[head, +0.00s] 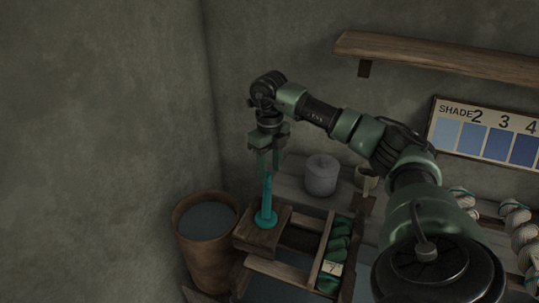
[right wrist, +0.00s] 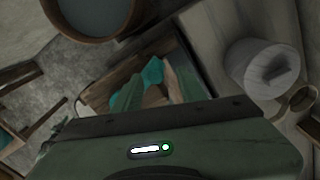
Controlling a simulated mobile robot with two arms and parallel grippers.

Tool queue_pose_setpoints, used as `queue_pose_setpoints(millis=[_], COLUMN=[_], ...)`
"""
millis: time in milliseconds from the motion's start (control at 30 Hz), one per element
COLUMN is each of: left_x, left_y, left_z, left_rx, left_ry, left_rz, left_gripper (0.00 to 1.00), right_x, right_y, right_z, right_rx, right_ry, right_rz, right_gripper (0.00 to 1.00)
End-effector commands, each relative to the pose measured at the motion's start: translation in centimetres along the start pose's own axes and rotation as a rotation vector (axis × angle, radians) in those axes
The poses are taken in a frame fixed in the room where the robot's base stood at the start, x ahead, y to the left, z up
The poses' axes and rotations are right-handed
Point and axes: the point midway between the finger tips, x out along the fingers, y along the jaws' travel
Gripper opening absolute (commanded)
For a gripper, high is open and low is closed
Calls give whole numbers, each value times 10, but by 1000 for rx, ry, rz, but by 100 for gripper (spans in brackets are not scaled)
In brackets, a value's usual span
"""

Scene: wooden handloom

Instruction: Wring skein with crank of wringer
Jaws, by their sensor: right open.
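A teal upright piece with a round base (head: 266,217) stands on a wooden block (head: 250,239) at the left end of the bench; I cannot tell for certain whether it is the wringer's crank. My right gripper (head: 268,173) points down right over it, jaws open, with the piece's top near the fingertips. In the right wrist view the teal piece (right wrist: 153,72) shows between the two green fingers (right wrist: 160,78); contact cannot be told. Dark green skeins (head: 336,246) lie in a wooden tray. Pale twisted skeins (head: 522,236) are at the right. My left gripper is out of view.
A brown bucket (head: 184,242) of grey liquid stands left of the block; it also shows in the right wrist view (right wrist: 137,14). A grey cylinder (head: 321,175) stands behind. A wooden shelf (head: 437,56) and shade chart (head: 485,134) are on the wall.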

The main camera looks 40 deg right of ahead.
Motion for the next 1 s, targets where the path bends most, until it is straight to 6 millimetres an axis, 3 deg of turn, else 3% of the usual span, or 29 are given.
queue_pose_setpoints(millis=[133,300,1000], left_x=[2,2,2], left_y=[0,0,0], left_z=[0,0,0], left_rx=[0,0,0], left_ry=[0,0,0], left_rz=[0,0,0], left_gripper=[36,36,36], right_x=[-26,-42,-44], right_y=[-1,-1,-1], right_z=[0,-1,-1], right_rx=[1,2,1], right_ry=[-4,-1,0], right_rz=[-1,-1,-1], right_gripper=[41,41,41])
